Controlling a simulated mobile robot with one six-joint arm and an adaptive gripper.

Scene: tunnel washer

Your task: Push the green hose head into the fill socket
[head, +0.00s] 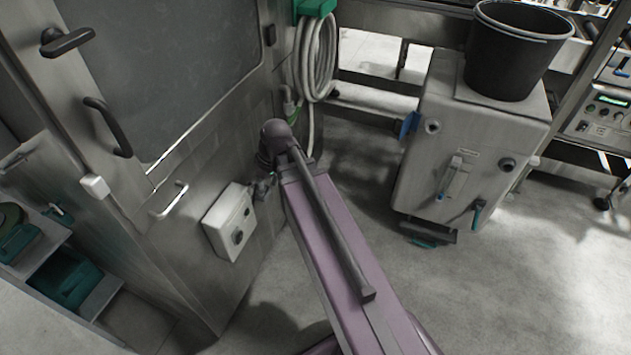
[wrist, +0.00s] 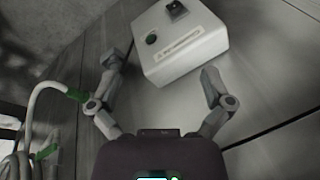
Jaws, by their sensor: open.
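The green hose head (head: 291,108) hangs at the end of the white hose by the metal wall in the head view. In the head view my gripper (head: 266,186) is small beside that box. I cannot clearly identify the fill socket; round ports show on the white cabinet (head: 432,126).
The coiled white hose (head: 317,60) hangs below a green holder (head: 315,7). A black bucket (head: 515,55) stands on the white cabinet. Door handles (head: 107,125) jut from the metal wall. Green items lie on shelves (head: 100,297) at left. The floor between wall and cabinet is clear.

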